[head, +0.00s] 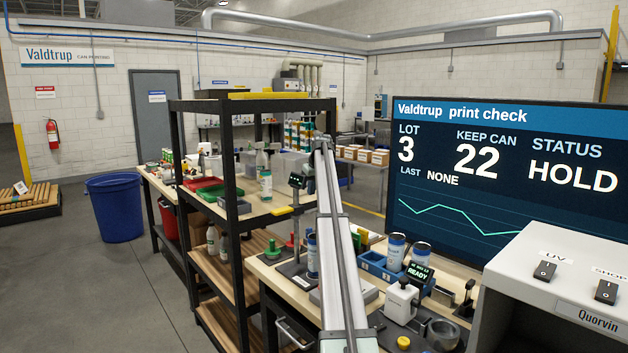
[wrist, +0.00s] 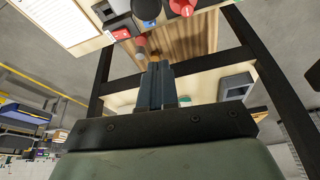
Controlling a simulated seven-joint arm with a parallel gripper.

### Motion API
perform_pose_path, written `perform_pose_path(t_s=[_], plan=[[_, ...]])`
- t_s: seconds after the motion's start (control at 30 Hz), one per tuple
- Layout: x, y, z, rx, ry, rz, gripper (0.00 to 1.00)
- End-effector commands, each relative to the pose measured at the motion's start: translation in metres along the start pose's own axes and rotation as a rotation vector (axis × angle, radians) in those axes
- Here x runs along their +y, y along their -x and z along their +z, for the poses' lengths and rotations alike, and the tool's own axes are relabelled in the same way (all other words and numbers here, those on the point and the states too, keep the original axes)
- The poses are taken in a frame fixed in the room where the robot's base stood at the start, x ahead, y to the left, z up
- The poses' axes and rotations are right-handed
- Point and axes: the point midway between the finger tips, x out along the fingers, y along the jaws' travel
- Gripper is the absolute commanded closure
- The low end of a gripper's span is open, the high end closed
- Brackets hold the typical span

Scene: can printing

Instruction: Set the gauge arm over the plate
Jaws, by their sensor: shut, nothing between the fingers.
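A stand with a grey upright post and a small dark display (head: 297,181) is on the workbench in the head view, left of my arm. It looks like the gauge, but I cannot make out its swinging arm. A dark base (head: 292,274) lies at its foot; I cannot tell whether this is the plate. A blue and white can (head: 312,258) stands close by, partly hidden by my arm. My gripper (wrist: 160,68) is shut and empty in the wrist view, in the air over the wooden shelving. In the head view its fingertips cannot be made out.
A black-framed shelf rack (head: 236,205) stands left of my arm, with bottles and trays. Right of my arm are a blue tray (head: 372,263) with cans, a white device reading READY (head: 402,300) and a large screen (head: 500,180). A green knob (head: 273,250) stands left of the post.

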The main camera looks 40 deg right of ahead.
Motion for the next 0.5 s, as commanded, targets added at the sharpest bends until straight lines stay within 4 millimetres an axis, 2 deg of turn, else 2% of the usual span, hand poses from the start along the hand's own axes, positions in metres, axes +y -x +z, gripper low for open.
perform_pose_path(t_s=[0.03, 0.2, 0.5], plan=[[-0.001, -0.006, 0.005, 0.000, -0.001, 0.000, 1.00], [-0.002, 0.001, 0.031, 0.001, 0.000, 0.000, 1.00], [-0.001, 0.003, 0.040, 0.000, 0.000, 0.000, 1.00]])
